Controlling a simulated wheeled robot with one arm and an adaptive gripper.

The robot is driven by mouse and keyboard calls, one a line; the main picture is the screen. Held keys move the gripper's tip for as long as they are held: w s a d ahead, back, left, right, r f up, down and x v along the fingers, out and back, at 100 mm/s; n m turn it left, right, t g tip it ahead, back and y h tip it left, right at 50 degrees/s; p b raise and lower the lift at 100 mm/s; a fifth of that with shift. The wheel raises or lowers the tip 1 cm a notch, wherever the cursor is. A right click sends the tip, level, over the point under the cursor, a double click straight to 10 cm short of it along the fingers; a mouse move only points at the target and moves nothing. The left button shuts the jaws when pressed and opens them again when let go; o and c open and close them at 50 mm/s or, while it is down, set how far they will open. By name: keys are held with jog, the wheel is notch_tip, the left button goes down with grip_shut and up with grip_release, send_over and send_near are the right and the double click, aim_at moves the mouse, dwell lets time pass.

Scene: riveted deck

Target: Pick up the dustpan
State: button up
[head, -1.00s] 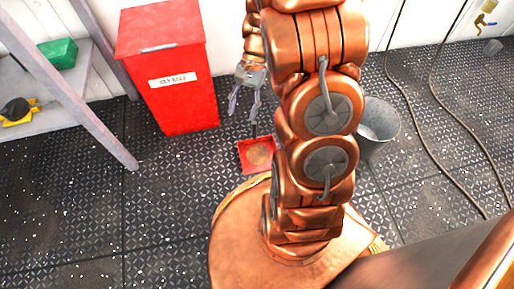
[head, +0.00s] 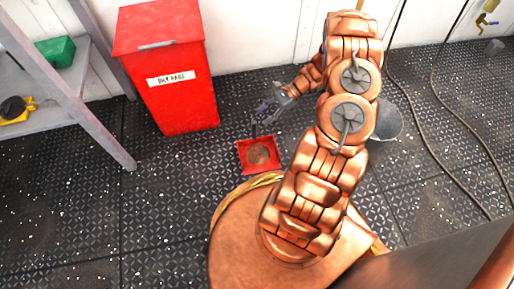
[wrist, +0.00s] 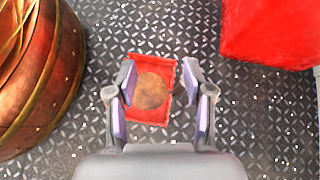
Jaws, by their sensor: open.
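The dustpan (head: 258,155) is a red, square-edged pan lying on the deck, with a brownish round patch in its middle and a dark handle (head: 254,131) pointing away from my base. In the wrist view the dustpan (wrist: 151,88) lies between and beyond my open fingers. My gripper (head: 264,112) is open and empty, above the handle end of the pan. In the wrist view my gripper (wrist: 158,80) has purple-padded fingers on both sides of the pan. The handle is not clear in the wrist view.
A red bin (head: 172,75) labelled as for oily rags stands at the wall, left of my gripper. A grey shelf (head: 88,105) is farther left, holding a green box (head: 55,52). A grey bucket (head: 388,122) is behind my arm. Cables hang and run on the right.

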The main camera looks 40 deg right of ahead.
aim_at(254, 126)
jog(key=w+d+f+m+t, duration=0.1)
jog(key=d+f+m+t, duration=0.3)
jog(key=f, duration=0.4)
jog(key=shift+m+t+y, duration=0.3)
jog(key=shift+t, duration=0.1)
jog(key=shift+d+f+b+x, duration=0.1)
jog(key=shift+f+b+x, duration=0.15)
jog(key=shift+b+x, duration=0.85)
jog(key=shift+d+f+b+x, duration=0.15)
jog(key=shift+f+b+x, duration=0.25)
jog(key=shift+x, duration=1.3)
jog(key=shift+d+f+b+x, duration=0.15)
jog(key=shift+b+x, duration=0.75)
jog(key=shift+x, duration=0.5)
jog(key=shift+s, duration=0.1)
grip_shut()
